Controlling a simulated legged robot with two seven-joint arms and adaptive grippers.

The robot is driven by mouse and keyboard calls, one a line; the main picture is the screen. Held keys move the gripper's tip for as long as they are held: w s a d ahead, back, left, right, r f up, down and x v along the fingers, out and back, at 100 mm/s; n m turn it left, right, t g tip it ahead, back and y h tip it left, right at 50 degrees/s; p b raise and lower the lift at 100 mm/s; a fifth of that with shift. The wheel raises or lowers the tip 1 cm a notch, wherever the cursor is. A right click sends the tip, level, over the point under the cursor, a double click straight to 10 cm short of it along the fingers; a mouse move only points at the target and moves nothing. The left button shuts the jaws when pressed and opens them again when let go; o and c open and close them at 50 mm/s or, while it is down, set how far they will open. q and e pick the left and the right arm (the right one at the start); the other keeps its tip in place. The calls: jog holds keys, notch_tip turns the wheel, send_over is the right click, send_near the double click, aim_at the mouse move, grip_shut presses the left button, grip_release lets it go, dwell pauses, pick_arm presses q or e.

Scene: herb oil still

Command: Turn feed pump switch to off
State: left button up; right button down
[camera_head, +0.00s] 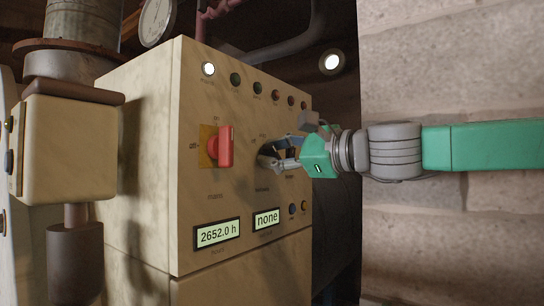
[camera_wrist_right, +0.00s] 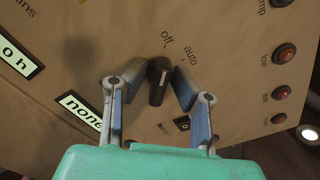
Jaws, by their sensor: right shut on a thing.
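A small black switch knob (camera_wrist_right: 157,88) sits on the beige panel between the words "off" and "auto" and a small dark label at lower right. Its upper end points up toward the "off" and "auto" lettering; I cannot tell exactly which mark it is on. My right gripper (camera_wrist_right: 158,74) has its two blue-grey fingers on either side of the knob, shut on it. In the head view the right gripper (camera_head: 272,155) reaches the panel from the right and mostly hides the knob. My left gripper is not in view.
The beige control cabinet (camera_head: 150,160) carries a red mains switch (camera_head: 225,147) left of the gripper. A row of lamps is above, with displays reading "2652.0 h" (camera_head: 217,233) and "none" (camera_head: 266,218) below. A stone wall (camera_head: 450,70) stands at right.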

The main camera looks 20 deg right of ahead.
jog(key=shift+f+n, duration=0.2)
jog(key=shift+n, duration=0.2)
jog(key=c, duration=1.6)
grip_release()
jog(key=shift+s+d+r, duration=0.1)
jog(key=shift+d, duration=0.05)
jog(key=shift+s+d, duration=0.15)
jog(key=v, duration=0.7)
